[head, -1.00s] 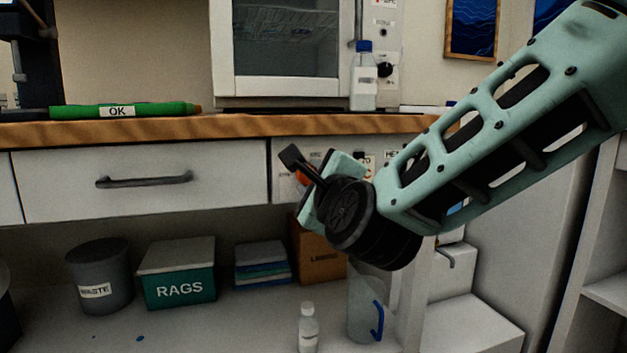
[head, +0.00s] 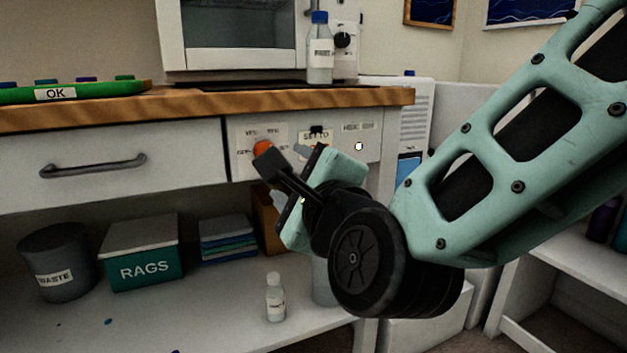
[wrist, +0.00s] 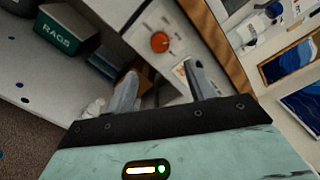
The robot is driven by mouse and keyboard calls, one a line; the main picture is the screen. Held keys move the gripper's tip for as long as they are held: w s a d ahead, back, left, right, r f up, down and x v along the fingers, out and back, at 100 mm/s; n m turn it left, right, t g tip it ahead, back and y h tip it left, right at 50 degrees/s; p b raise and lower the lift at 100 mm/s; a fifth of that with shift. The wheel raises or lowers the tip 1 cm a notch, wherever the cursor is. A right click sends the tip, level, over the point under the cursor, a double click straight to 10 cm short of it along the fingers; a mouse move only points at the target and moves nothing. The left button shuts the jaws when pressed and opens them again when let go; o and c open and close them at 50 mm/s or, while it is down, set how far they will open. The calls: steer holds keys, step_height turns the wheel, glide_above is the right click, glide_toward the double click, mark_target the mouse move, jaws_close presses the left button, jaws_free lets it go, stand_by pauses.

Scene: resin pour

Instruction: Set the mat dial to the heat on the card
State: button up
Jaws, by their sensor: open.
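The orange dial (head: 263,148) is on the white front panel (head: 366,147) under the worktop, at the right of the drawer. It also shows in the wrist view (wrist: 160,42), above and between my fingers. A card (head: 315,143) with dark print is fixed to the panel right of the dial; my gripper partly covers it and I cannot read its value. My gripper (head: 288,161) is open and empty in front of the panel, its fingers near the dial. In the wrist view my gripper (wrist: 160,85) has its two fingers wide apart, not touching the dial.
A bottle with a blue cap (head: 320,52) stands on the worktop's edge (head: 180,107). A green tray marked OK (head: 75,92) lies at the left. Below are a waste bin (head: 57,262), a rags box (head: 150,256) and a small bottle (head: 275,297). A drawer handle (head: 93,166) juts out.

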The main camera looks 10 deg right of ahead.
steer(key=b+v, duration=0.2)
steer(key=v, duration=0.4)
steer(key=shift+s, duration=0.25)
